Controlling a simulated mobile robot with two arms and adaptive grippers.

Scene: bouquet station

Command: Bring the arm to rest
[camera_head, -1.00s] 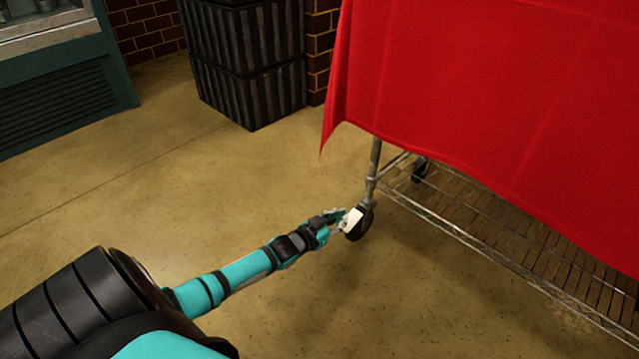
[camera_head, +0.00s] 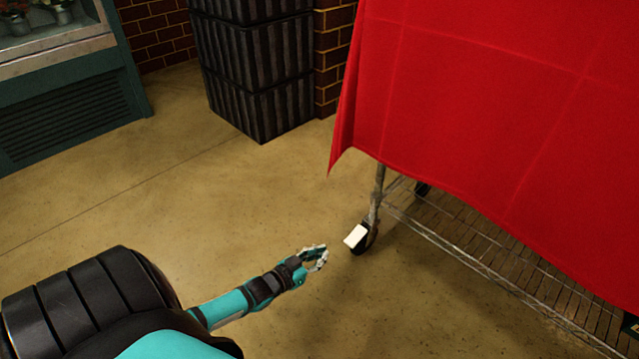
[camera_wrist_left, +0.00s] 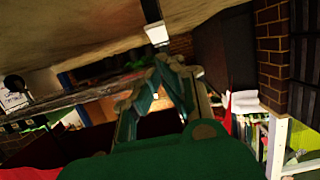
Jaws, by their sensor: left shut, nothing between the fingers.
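My left arm comes in from the lower left in the head view. Its left gripper (camera_head: 318,257) is shut and empty, low over the floor and apart from the cart's wheel. In the left wrist view the gripper's fingers (camera_wrist_left: 155,85) show close together with nothing between them. My right gripper is not in view.
A wire-shelf cart (camera_head: 470,237) under a red cloth (camera_head: 480,100) stands on the right. Its caster (camera_head: 362,238) is just right of the gripper. Black crates (camera_head: 258,75) are stacked at the back, beside a green display case (camera_head: 70,100). The floor (camera_head: 150,210) between is clear.

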